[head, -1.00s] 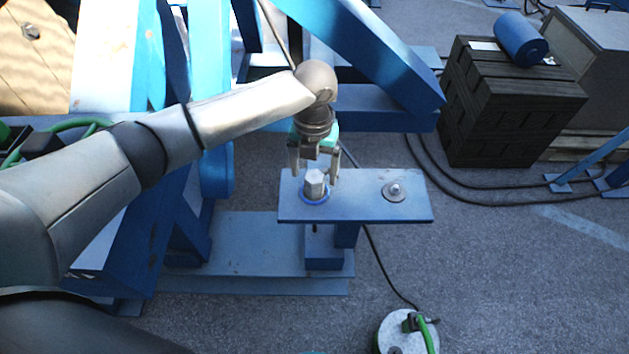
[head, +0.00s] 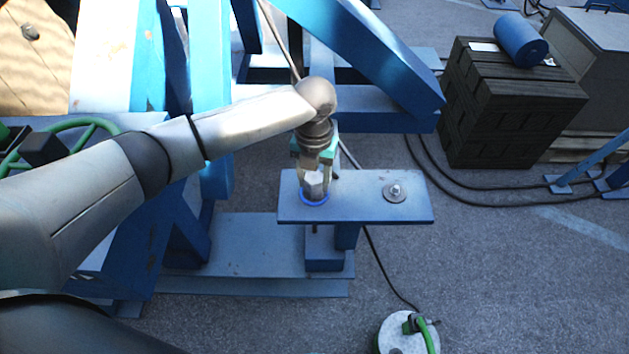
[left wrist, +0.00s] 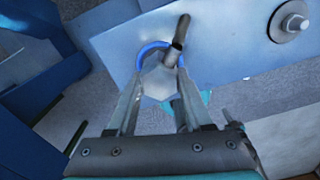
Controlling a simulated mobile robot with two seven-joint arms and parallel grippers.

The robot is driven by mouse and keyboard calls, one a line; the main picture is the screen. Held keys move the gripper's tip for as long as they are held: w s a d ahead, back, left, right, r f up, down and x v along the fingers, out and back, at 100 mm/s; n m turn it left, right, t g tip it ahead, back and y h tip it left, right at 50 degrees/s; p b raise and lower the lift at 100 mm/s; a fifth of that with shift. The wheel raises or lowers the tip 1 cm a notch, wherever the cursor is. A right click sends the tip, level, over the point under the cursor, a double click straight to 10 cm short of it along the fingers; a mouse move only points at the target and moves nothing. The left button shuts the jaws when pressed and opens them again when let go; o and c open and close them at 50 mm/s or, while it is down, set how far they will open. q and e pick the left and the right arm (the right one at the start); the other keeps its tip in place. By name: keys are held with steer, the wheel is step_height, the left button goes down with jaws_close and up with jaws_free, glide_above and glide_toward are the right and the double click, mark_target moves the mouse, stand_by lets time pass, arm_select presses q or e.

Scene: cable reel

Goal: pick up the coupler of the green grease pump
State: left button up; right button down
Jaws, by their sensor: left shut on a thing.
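A grey hexagonal metal piece (head: 314,186) with a blue ring round its foot stands on a small blue plate (head: 355,212). My left gripper (head: 315,183) comes down over it from above and is shut on it, one finger on each side. The piece also shows between the fingers (left wrist: 158,80) in the left wrist view, with a short dark pin or nozzle beside it. A pale round canister (head: 390,341) with a green hose or handle (head: 427,336) stands on the floor at the bottom edge, partly cut off. Whether the held piece belongs to it I cannot tell. My right gripper is out of view.
A bolt with a washer (head: 395,192) sits on the plate's right part. Blue steel beams (head: 370,60) rise behind. A dark crate stack (head: 510,115) carries a blue cylinder (head: 521,40) at the back right. Black cables lie on the grey floor, which is open at right.

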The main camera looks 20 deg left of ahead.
arm_select(q)
jaws_close()
steer(key=shift+r, duration=0.1)
step_height(320, 180, up, 20)
steer(key=p, duration=0.3)
step_height(320, 180, up, 5)
steer(key=p, duration=0.6)
glide_above(314, 177)
steer(key=shift+s, duration=0.1)
